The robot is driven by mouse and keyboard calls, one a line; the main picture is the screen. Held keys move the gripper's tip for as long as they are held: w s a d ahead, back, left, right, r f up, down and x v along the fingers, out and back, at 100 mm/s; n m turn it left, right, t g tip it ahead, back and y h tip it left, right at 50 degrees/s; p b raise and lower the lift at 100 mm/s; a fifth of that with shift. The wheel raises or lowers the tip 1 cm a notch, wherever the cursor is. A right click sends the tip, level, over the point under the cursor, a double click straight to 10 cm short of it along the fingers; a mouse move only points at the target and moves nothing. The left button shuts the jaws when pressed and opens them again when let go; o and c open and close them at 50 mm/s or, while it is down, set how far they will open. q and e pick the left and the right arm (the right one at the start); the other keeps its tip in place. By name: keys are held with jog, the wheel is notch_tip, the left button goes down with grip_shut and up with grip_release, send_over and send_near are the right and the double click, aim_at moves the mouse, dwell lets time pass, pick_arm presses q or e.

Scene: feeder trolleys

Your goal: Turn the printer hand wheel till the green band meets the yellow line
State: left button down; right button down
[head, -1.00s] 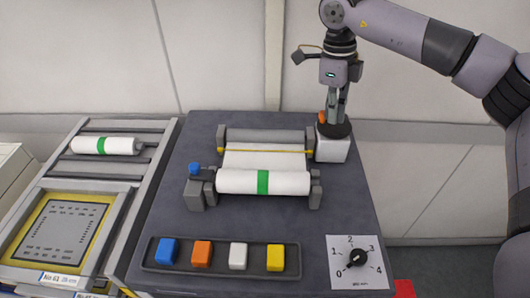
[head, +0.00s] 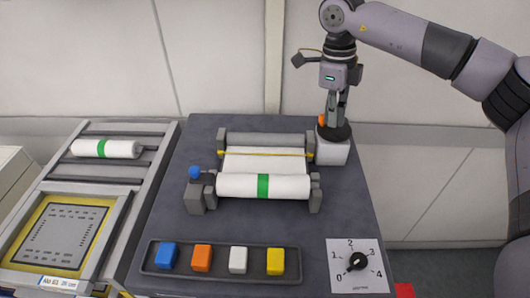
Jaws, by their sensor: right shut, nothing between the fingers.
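The printer's white roll (head: 235,186) has a green band (head: 263,186) around its middle. A thin yellow line (head: 265,154) crosses the white sheet behind the roll, and the band is apart from it, on the near side. The hand wheel looks to be the black disc (head: 343,134) with an orange knob (head: 321,121), on a white block (head: 332,151) right of the printer. My right gripper (head: 337,119) points down over the disc, shut and empty, close beside the orange knob. Whether its fingers touch the disc or knob cannot be told. My left gripper is out of view.
A tray (head: 220,276) with blue, orange, white and yellow blocks lies at the table's front. A dial plate (head: 341,283) is at the front right. A rack (head: 62,186) with another green-banded roll (head: 105,149) stands left. Bare table (head: 345,205) lies right of the printer.

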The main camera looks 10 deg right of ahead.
aim_at(326, 133)
jog(key=shift+f, duration=0.15)
jog(key=shift+f+b, duration=1.1)
jog(key=shift+f, duration=0.4)
jog(key=shift+s, duration=0.1)
jog(key=shift+a, duration=0.1)
jog(key=shift+w+a, duration=0.15)
jog(key=shift+w, duration=0.15)
jog(key=shift+f, duration=0.1)
jog(key=shift+a, duration=0.1)
jog(key=shift+w+p, duration=0.15)
jog(key=shift+p, duration=0.15)
